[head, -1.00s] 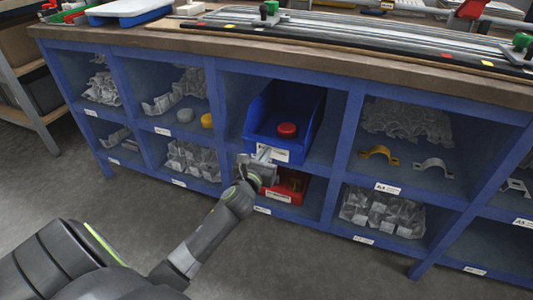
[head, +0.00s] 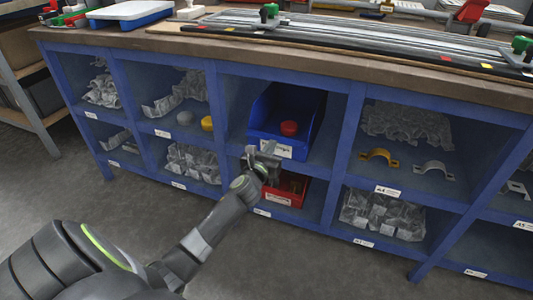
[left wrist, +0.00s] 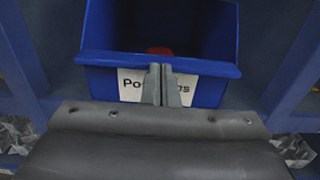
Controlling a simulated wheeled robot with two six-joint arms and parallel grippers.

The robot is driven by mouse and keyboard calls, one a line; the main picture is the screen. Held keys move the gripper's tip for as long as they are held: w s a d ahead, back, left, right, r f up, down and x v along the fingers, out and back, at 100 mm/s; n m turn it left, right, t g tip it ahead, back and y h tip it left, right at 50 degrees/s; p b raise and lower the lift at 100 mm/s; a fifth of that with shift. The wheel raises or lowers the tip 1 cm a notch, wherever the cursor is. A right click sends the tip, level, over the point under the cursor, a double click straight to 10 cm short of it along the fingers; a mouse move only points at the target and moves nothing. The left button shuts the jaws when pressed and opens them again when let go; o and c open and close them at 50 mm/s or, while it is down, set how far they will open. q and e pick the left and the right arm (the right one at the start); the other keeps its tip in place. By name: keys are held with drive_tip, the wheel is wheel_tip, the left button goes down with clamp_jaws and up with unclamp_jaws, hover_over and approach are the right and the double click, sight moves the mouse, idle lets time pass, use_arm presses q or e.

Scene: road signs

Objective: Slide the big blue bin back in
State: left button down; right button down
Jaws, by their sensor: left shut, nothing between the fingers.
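The big blue bin (head: 287,122) stands in the upper middle compartment of the blue shelf unit, with a red round object (head: 289,128) inside it. It also shows in the left wrist view (left wrist: 210,91), with a white label (left wrist: 133,86) on its front. My left gripper (head: 265,151) is shut and empty, at the bin's front face. In the left wrist view its fingertips (left wrist: 161,70) overlap the label; I cannot tell whether they touch it. My right gripper is not in view.
A smaller red bin (head: 285,190) sits in the compartment below. Compartments on both sides hold clear-bagged parts (head: 407,124) and brackets (head: 378,155). A wooden worktop (head: 200,40) with rails overhangs the shelves. The floor (head: 300,265) in front is clear.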

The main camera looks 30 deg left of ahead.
sight(275, 137)
use_arm(q)
drive_tip(key=x, duration=0.4)
drive_tip(key=shift+w, duration=0.25)
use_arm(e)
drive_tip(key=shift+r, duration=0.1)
